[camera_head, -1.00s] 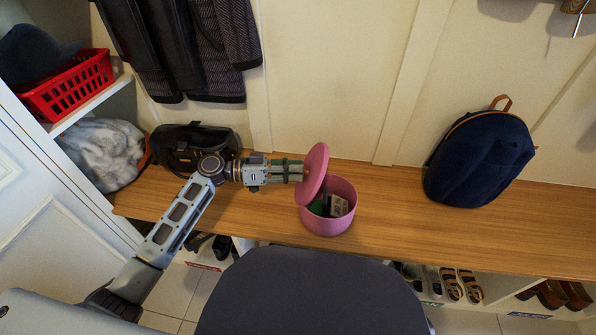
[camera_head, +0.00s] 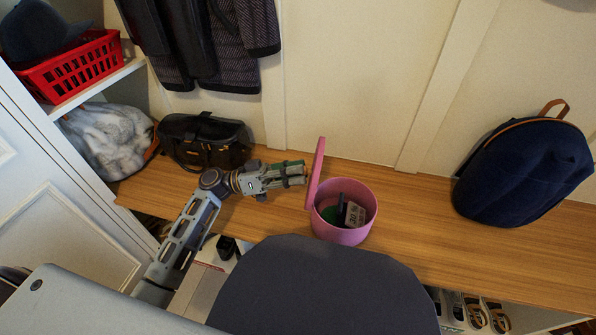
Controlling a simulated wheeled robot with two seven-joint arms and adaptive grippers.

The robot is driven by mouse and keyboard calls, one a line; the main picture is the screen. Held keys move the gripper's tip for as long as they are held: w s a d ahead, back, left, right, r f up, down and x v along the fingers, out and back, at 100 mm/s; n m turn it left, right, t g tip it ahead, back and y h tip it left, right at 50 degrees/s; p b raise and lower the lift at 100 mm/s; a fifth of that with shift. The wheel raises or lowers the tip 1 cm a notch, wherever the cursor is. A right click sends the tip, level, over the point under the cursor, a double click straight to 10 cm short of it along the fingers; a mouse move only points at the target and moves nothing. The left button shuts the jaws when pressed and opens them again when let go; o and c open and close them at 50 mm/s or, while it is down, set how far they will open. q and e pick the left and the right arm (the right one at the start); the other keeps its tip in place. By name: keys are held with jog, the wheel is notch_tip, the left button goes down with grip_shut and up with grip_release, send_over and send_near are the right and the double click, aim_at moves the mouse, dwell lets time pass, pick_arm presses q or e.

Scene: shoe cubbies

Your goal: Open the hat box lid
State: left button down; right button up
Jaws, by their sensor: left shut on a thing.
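The pink round hat box (camera_head: 345,234) stands on the wooden bench, its top uncovered. Its pink lid (camera_head: 317,172) stands upright on edge at the box's left rim. Inside the box are a dark item, something green and a small printed card or block (camera_head: 354,214). My left gripper (camera_head: 303,175) comes in from the left and is shut at the lid's left face; the grip point is partly hidden behind the fingers. My right gripper is not in view.
The wooden bench (camera_head: 415,220) has free room right of the box. A navy backpack (camera_head: 525,170) stands at the right, a black bag (camera_head: 203,142) at the back left. A red basket (camera_head: 75,68) sits on the left shelf. Coats hang behind.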

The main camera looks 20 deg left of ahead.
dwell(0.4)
pick_arm(q)
jog(key=c, duration=1.2)
grip_release()
jog(key=v, duration=1.2)
jog(key=shift+f, duration=0.1)
